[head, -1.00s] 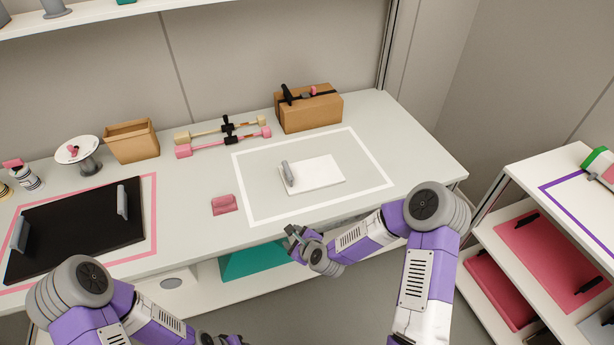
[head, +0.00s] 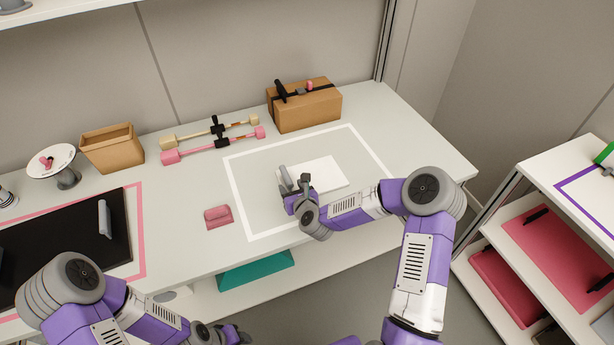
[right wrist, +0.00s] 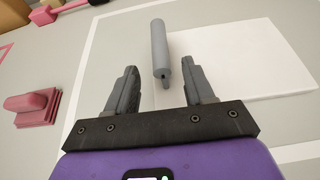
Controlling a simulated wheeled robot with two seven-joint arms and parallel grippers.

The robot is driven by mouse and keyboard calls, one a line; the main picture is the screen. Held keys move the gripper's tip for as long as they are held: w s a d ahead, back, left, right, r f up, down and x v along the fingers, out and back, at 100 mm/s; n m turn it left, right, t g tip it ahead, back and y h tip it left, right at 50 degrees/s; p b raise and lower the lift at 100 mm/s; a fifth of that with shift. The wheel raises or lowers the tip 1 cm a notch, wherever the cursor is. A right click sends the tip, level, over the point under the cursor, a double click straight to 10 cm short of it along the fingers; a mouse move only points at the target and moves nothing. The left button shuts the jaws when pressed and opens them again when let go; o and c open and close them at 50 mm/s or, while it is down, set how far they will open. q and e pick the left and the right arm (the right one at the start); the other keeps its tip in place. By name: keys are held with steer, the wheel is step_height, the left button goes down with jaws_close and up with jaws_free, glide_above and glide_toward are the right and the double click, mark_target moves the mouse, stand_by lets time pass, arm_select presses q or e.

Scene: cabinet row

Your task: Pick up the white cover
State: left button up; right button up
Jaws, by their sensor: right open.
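The white cover (head: 328,174) is a flat white plate lying inside the white outline on the counter. A grey bar handle (head: 286,178) stands along its left edge. In the right wrist view the cover (right wrist: 250,70) lies ahead and to the right, and the handle (right wrist: 159,48) lies ahead between the finger lines. My right gripper (head: 297,186) is open and empty, just in front of the handle; its fingers also show in the right wrist view (right wrist: 162,90). Whether they touch the cover cannot be told. My left gripper (head: 238,336) is low at the bottom edge, its jaws unclear.
A pink block (head: 218,217) sits left of the white outline (head: 240,190). Two dumbbell-like bars (head: 215,140) and a strapped cardboard box (head: 305,107) stand behind. A black panel (head: 70,240) lies at left.

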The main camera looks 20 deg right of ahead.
mark_target(288, 183)
steer(key=x, duration=0.2)
steer(key=b+x, duration=0.1)
steer(key=x, duration=0.1)
steer(key=shift+d+f, duration=0.1)
steer(key=shift+f, duration=0.2)
steer(key=shift+w+f, duration=0.2)
steer(key=shift+w, duration=0.35)
steer(key=shift+c, duration=0.3)
jaws_close()
